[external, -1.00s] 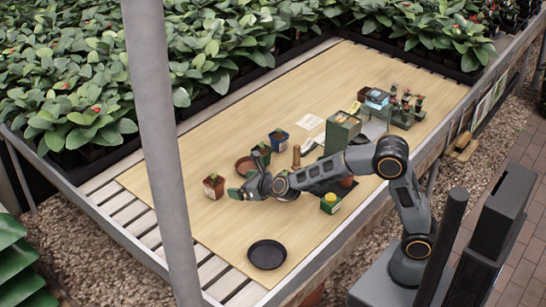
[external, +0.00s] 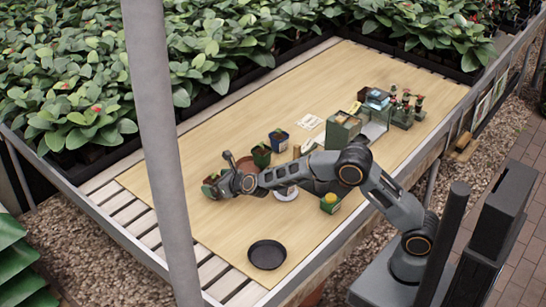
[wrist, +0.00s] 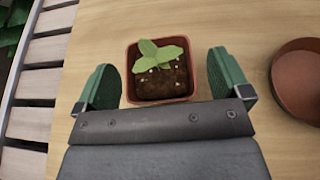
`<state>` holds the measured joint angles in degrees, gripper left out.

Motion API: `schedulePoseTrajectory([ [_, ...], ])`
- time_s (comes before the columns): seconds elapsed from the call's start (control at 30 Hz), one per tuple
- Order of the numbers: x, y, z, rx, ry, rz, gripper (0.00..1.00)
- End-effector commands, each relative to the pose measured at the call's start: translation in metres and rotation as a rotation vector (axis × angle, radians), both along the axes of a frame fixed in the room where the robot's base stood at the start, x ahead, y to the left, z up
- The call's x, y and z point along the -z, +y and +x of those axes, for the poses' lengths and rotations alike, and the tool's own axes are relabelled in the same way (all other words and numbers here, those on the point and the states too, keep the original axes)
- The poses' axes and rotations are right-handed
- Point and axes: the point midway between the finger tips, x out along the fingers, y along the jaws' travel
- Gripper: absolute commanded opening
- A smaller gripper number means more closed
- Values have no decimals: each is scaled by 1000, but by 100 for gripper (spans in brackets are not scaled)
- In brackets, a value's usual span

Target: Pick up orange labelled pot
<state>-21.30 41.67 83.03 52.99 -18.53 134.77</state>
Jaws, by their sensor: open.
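The orange-brown square pot (wrist: 160,91) holds a small green seedling in dark soil. In the wrist view it stands on the wooden board between the two green fingers of my open gripper (wrist: 162,66). A gap shows on either side, so neither finger appears to touch it. In the external view my gripper (external: 220,176) is at the pot (external: 208,181) on the left of the board, and the fingers hide part of it. The pot's label is hidden from both views now.
A terracotta saucer (wrist: 298,80) lies right of the pot. A dark green pot (external: 261,157) and a blue pot (external: 279,142) stand further right. A black saucer (external: 267,255) lies in front. A green box (external: 341,131) stands beyond. Board between pot and black saucer is clear.

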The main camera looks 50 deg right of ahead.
Motion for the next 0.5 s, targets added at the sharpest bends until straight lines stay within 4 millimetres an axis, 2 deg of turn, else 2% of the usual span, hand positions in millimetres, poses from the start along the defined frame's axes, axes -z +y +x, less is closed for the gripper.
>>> schedulePoseTrajectory([
  [0.13,4,1,10,0,0,-1,95],
  [0.4,5,1,11,-1,0,-1,95],
  [0.5,5,1,11,-1,0,-1,88],
])
